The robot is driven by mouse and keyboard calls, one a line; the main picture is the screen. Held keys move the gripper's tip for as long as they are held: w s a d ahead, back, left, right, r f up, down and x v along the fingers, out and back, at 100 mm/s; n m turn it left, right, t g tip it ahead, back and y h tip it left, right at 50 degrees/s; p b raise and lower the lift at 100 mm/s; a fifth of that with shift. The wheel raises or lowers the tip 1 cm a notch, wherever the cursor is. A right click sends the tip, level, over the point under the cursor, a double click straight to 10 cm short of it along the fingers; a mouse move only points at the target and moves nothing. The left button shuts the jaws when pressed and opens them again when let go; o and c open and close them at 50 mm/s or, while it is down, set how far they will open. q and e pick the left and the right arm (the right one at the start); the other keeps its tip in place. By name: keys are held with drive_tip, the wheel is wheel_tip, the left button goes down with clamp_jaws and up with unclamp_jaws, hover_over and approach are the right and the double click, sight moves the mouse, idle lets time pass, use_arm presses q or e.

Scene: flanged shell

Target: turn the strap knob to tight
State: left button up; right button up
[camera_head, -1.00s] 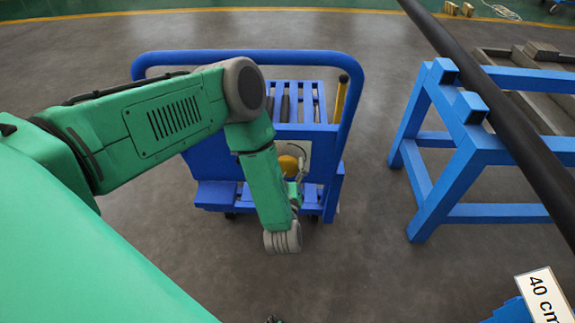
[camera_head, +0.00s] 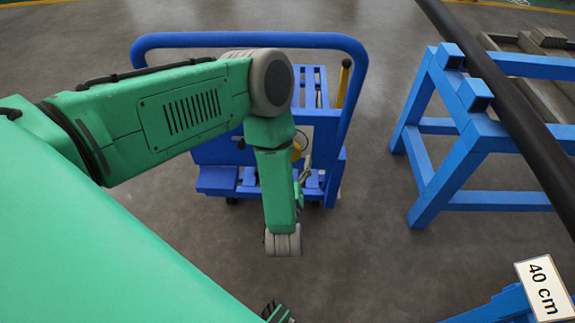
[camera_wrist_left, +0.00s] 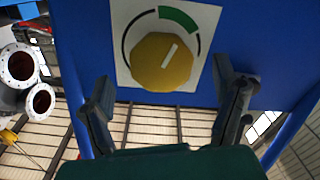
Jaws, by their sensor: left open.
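The yellow strap knob (camera_wrist_left: 162,62) sits on a white dial plate (camera_wrist_left: 122,18) on a blue panel (camera_wrist_left: 82,40). Its white pointer line slants up and right, toward the green band (camera_wrist_left: 180,18) of the dial. Thin black arcs flank the band. My left gripper (camera_wrist_left: 165,105) is open and empty in the left wrist view. Its two dark fingers stand left and right of the knob, lower in the picture, with no visible contact.
A blue trestle (camera_head: 425,165) and a long black bar (camera_head: 520,110) stand right of the cart. A "40 cm" sign (camera_head: 542,288) is at lower right. Flanged pipe ends (camera_wrist_left: 22,66) show left of the panel. Floor between cart and trestle is clear.

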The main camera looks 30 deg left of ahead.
use_arm(q)
drive_tip(key=v, duration=0.7)
drive_tip(key=shift+s, duration=0.15)
idle(0.3)
